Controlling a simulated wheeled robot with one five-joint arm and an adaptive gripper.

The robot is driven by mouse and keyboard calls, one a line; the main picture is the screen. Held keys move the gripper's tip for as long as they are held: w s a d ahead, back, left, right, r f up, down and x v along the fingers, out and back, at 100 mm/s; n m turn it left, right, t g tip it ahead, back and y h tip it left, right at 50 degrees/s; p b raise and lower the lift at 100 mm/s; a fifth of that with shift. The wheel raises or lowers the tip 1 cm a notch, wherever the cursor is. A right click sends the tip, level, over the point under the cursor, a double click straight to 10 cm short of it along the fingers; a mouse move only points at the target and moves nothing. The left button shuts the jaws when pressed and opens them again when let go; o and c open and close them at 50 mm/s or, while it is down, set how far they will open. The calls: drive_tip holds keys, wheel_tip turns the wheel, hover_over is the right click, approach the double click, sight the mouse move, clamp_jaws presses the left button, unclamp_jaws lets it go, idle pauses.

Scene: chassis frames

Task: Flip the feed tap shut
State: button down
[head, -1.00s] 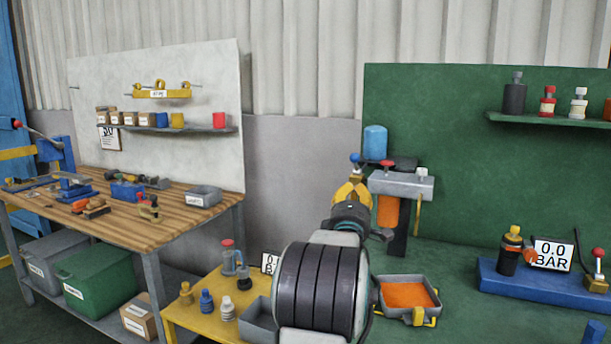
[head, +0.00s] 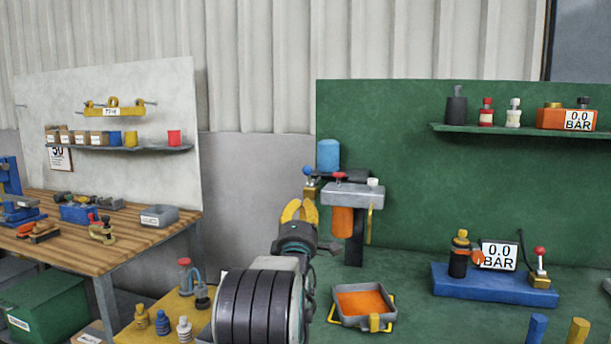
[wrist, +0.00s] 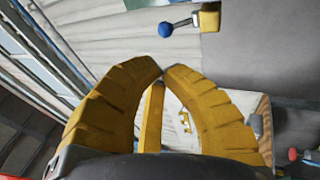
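A small tap with a blue ball on its lever (head: 308,171) and a brass body (head: 312,189) stands at the left of the grey dispenser unit. In the wrist view the blue ball (wrist: 166,29) is at the top, its lever running sideways to the brass body (wrist: 210,18). I take this as the feed tap; no label shows on it. My yellow-fingered gripper (head: 300,210) is just below and left of it in the head view. In the wrist view the fingertips (wrist: 163,76) come together with nothing held between them, apart from the ball.
A grey unit (head: 350,196) with an orange cylinder (head: 342,220) and a blue tank (head: 328,154) is right of the tap. An orange-filled tray (head: 342,318) sits below. A red-knobbed valve (head: 539,265) and gauge (head: 498,255) are on a blue base at right.

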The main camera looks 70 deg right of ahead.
sight(307, 168)
drive_tip(key=shift+p+x, duration=2.55)
drive_tip(key=shift+x, duration=4.15)
drive_tip(key=shift+w, duration=0.1)
drive_tip(key=shift+r, duration=0.1)
drive_tip(key=shift+d+r+y, duration=0.15)
drive_tip(key=shift+r+y, duration=0.05)
drive_tip(key=shift+y, duration=0.1)
